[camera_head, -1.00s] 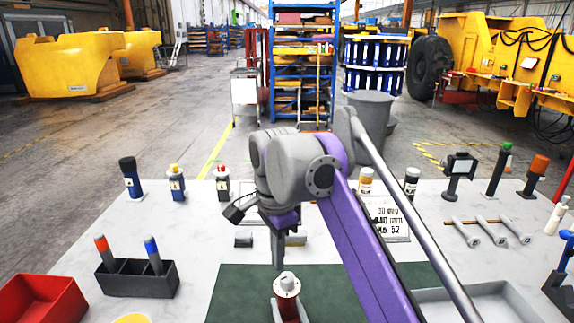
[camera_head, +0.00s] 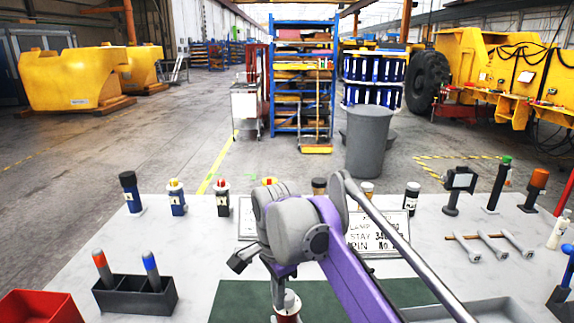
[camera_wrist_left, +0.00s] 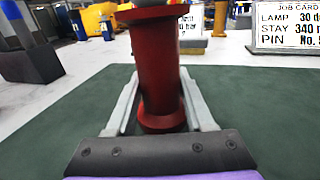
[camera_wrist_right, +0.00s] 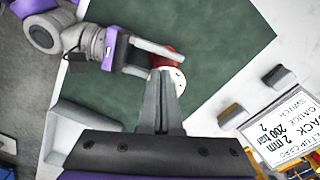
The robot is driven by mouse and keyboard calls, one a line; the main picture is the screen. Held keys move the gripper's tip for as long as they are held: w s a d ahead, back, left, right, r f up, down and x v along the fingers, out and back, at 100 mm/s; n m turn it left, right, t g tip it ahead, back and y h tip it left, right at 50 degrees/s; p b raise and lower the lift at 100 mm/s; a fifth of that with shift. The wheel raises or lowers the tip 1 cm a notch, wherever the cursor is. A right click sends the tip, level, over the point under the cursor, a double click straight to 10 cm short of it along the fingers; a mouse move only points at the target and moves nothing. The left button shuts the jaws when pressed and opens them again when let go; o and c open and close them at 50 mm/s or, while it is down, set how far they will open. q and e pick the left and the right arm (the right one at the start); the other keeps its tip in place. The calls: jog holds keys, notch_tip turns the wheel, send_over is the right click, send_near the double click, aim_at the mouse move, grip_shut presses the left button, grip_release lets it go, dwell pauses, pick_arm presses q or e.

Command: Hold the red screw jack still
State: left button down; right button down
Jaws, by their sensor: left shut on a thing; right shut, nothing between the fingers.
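The red screw jack (camera_head: 287,318) stands at the bottom middle of the head view, with a pale top; the frame edge cuts off its lower part. In the left wrist view its red body (camera_wrist_left: 156,70) is upright between the fingers of my left gripper (camera_wrist_left: 166,105), which is shut on it. My left gripper is out of the head view but shows in the right wrist view (camera_wrist_right: 150,57). My right gripper (camera_head: 278,300) is shut and empty, pointing down beside the jack's top. In the right wrist view its fingertips (camera_wrist_right: 160,76) overlap the jack; contact cannot be told.
The jack stands on a green mat (camera_head: 240,300) on the pale table. A dark holder (camera_head: 135,296) with two handled tools and a red bin (camera_head: 35,308) are at left. A job card (camera_head: 378,236) stands behind my right arm. A grey tray (camera_head: 470,311) is at right.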

jog(key=shift+w+d, duration=0.2)
jog(key=shift+w, duration=0.05)
dwell(0.4)
jog(key=shift+w+a, duration=0.2)
jog(key=shift+w, duration=0.05)
jog(key=shift+w+a, duration=0.15)
jog(key=shift+w, duration=0.05)
jog(key=shift+w+a, duration=0.1)
jog(key=shift+w, duration=0.35)
dwell(0.4)
notch_tip(320, 180, up, 6)
jog(key=shift+a, duration=0.45)
dwell(0.5)
